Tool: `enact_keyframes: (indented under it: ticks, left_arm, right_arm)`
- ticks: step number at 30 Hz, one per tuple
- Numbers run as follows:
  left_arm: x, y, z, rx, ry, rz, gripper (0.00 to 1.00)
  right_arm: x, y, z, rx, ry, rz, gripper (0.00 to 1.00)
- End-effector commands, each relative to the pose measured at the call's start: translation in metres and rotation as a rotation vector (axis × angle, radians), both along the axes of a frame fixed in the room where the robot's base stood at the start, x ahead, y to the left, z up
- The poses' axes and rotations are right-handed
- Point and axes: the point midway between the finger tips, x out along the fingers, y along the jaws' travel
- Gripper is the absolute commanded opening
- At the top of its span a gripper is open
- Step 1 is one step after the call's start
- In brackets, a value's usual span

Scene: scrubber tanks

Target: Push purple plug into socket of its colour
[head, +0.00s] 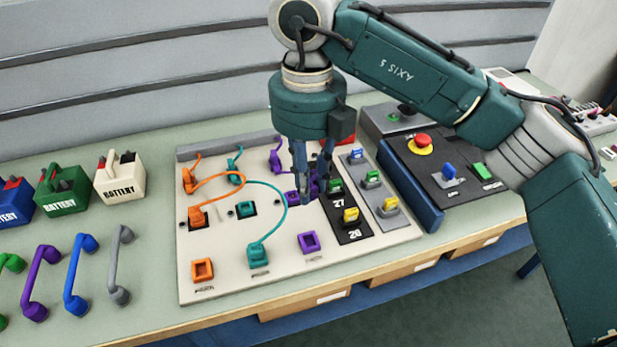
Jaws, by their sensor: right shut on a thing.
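My right gripper (308,198) points down over the right part of the pale board (225,288), its fingers shut on the purple plug (316,186), which they partly hide. An empty-looking purple socket (308,242) is in the board's front row, in front of the gripper and apart from it. Another purple piece (291,197) shows just left of the fingers. A purple cable end (276,158) rises at the board's back, and the fingers hide where the cable runs. My left gripper is out of view.
An orange cable (222,175) and a teal cable (283,200) arch over the board. An orange socket (202,270) is at front left. Batteries (120,178) and coloured handles (78,275) are at left.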

Motion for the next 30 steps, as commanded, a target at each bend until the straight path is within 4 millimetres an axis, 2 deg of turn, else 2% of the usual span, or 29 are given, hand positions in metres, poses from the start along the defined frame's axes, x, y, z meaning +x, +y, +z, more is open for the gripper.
enact_keyframes:
  ticks: [5, 8, 17, 30]
  left_arm:
    - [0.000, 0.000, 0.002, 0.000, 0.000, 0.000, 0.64]
    - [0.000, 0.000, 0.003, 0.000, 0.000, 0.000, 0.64]
    - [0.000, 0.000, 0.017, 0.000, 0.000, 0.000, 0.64]
    - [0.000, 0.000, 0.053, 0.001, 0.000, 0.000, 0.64]
  right_arm:
    - [0.001, 0.000, 0.002, 0.000, 0.000, 0.000, 0.01]
    - [0.008, 0.003, 0.001, -0.001, 0.000, -0.001, 0.01]
    - [0.052, 0.018, -0.003, -0.001, 0.002, -0.002, 0.01]
    - [0.114, 0.040, -0.011, -0.001, 0.002, -0.002, 0.01]
